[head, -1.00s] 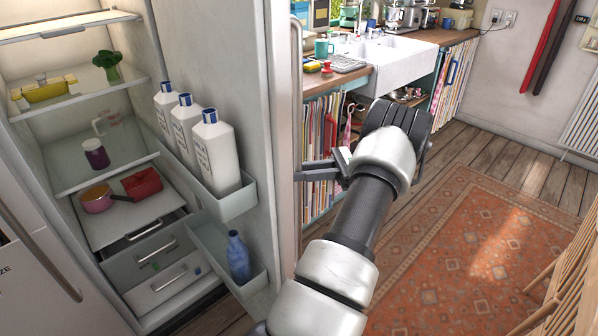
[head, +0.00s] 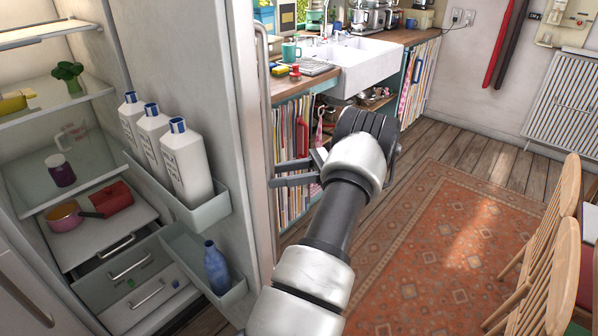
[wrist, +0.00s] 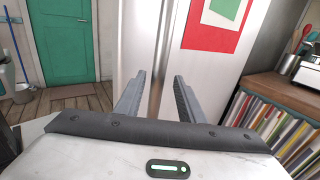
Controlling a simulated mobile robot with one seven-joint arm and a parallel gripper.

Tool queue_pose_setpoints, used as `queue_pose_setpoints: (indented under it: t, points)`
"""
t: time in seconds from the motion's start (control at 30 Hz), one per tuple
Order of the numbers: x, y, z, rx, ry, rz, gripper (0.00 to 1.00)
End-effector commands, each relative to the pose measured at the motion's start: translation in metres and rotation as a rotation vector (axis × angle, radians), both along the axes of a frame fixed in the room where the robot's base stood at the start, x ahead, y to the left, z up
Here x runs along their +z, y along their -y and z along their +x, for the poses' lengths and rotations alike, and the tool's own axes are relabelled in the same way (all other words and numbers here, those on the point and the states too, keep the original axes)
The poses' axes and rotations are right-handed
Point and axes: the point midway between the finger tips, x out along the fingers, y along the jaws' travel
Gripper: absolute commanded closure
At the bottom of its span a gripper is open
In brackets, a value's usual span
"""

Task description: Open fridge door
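The fridge door (head: 190,60) stands wide open, its inner side with bottle shelves facing the head camera. Its long vertical handle (head: 268,150) runs along the outer side near the door's free edge. My gripper (head: 276,173) is open to the right of the door, its fingers pointing left at the handle. In the wrist view, the open fingers (wrist: 156,88) are empty. The handle (wrist: 157,55) rises beyond the tips, in line with the gap, with the door's outer face behind it. Whether the tips touch the door is unclear.
White bottles (head: 183,160) and a blue bottle (head: 216,268) stand in the door shelves. The counter with sink (head: 375,60) is behind. Wooden chairs (head: 545,240) are at right; the rug (head: 440,240) is clear.

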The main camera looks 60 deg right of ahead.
Motion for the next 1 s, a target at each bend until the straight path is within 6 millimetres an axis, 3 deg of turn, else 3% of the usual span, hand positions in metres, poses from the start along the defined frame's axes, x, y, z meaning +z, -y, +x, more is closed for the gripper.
queue_pose_setpoints:
  t: [0.17,0.33,1.0]
  points:
    - [0.000,0.031,-0.033,-0.009,0.004,-0.003,0.64]
    - [0.000,0.049,-0.052,-0.008,0.007,-0.002,0.64]
    - [0.000,0.067,-0.071,0.001,0.000,0.000,0.64]
